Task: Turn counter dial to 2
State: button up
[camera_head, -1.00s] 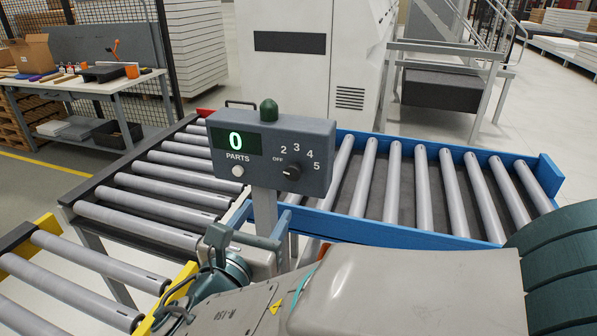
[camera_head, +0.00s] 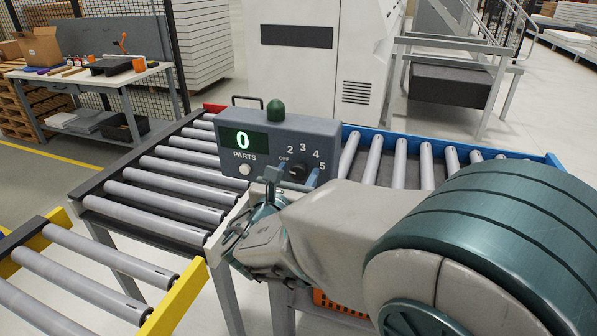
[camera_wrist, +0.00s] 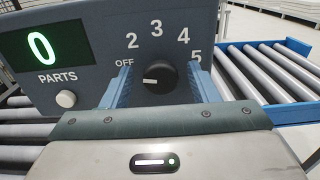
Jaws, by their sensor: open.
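The counter box (camera_head: 260,131) is grey, with a green-lit display (camera_head: 243,141) reading 0 over the word PARTS. Its black dial (camera_wrist: 157,78) is at the centre of the wrist view, ringed by OFF, 2, 3, 4 and 5. The dial's white mark points left, toward the OFF side. In the head view the dial (camera_head: 297,171) is partly hidden by my gripper. My gripper (camera_wrist: 156,84) is open, with one blue finger on each side of the dial. I cannot tell whether either finger touches it.
A white button (camera_wrist: 65,99) sits left of the dial, under the display. A green dome (camera_head: 276,110) tops the box. Roller conveyors (camera_head: 160,175) lie left and behind, with a blue-railed one (camera_head: 555,160) at right.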

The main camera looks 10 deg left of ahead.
jog(key=shift+c, duration=0.2)
jog(key=c, duration=0.9)
jog(key=shift+f+m+b, duration=0.15)
jog(key=shift+m+b, duration=0.15)
jog(key=shift+b, duration=0.15)
jog(key=shift+f+m+b, duration=0.15)
jog(key=shift+m+b, duration=0.35)
jog(key=shift+b, duration=0.5)
jog(key=m+b, duration=0.3)
jog(key=b, duration=0.2)
jog(key=shift+d+f, duration=0.1)
jog(key=m+b, duration=0.2)
jog(key=b, duration=0.2)
jog(key=shift+r+m+b, duration=0.25)
jog(key=shift+m+b, duration=0.25)
jog(key=shift+b, duration=0.05)
jog(key=shift+r+m, duration=0.1)
jog(key=shift+m, duration=0.2)
